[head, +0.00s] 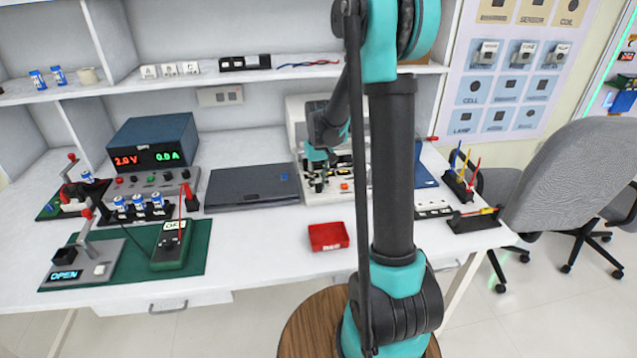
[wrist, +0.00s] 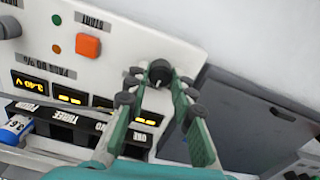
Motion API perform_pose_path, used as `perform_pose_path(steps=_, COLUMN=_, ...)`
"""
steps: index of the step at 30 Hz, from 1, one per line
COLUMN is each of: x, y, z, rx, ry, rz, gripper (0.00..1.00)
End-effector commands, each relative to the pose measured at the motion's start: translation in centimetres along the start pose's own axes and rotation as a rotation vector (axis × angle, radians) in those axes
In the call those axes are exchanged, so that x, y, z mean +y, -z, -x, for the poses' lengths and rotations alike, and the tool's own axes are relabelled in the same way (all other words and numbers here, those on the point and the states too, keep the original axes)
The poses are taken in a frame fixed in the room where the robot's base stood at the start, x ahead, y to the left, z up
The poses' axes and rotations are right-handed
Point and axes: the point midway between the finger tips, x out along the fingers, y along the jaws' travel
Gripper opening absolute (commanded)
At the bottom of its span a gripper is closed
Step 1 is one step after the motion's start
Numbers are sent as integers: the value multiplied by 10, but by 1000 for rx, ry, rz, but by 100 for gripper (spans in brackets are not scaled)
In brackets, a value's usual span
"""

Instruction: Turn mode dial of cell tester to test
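The cell tester (head: 316,196) is a white unit at the back middle of the bench, partly hidden by my arm in the head view. Its white panel (wrist: 120,45) fills much of the wrist view. The black mode dial (wrist: 160,72) has a pale pointer mark; its setting label is not readable. My gripper (wrist: 160,79) has its green fingers spread, one on each side of the dial, with the dial between the tips. I cannot tell whether the fingers touch it. In the head view my gripper (head: 318,172) is over the tester.
An orange button (wrist: 88,46) and lit displays (wrist: 70,96) are on the panel, with slots below and a blue-white cell (wrist: 14,130) at the left. A dark closed case (head: 250,187) lies left of the tester. A red tray (head: 328,237) stands in front.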

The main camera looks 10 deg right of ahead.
Motion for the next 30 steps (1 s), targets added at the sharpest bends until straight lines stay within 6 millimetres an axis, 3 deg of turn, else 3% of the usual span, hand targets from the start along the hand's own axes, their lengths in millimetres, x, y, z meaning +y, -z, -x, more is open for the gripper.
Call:
perform_pose_path(steps=5, x=0, y=0, z=0, rx=0, ry=0, rz=0, gripper=44)
perform_pose_path(steps=17, x=0, y=0, z=8, rx=0, ry=0, rz=1, gripper=44)
perform_pose_path(steps=30, x=0, y=0, z=88, rx=0, ry=0, rz=0, gripper=44)
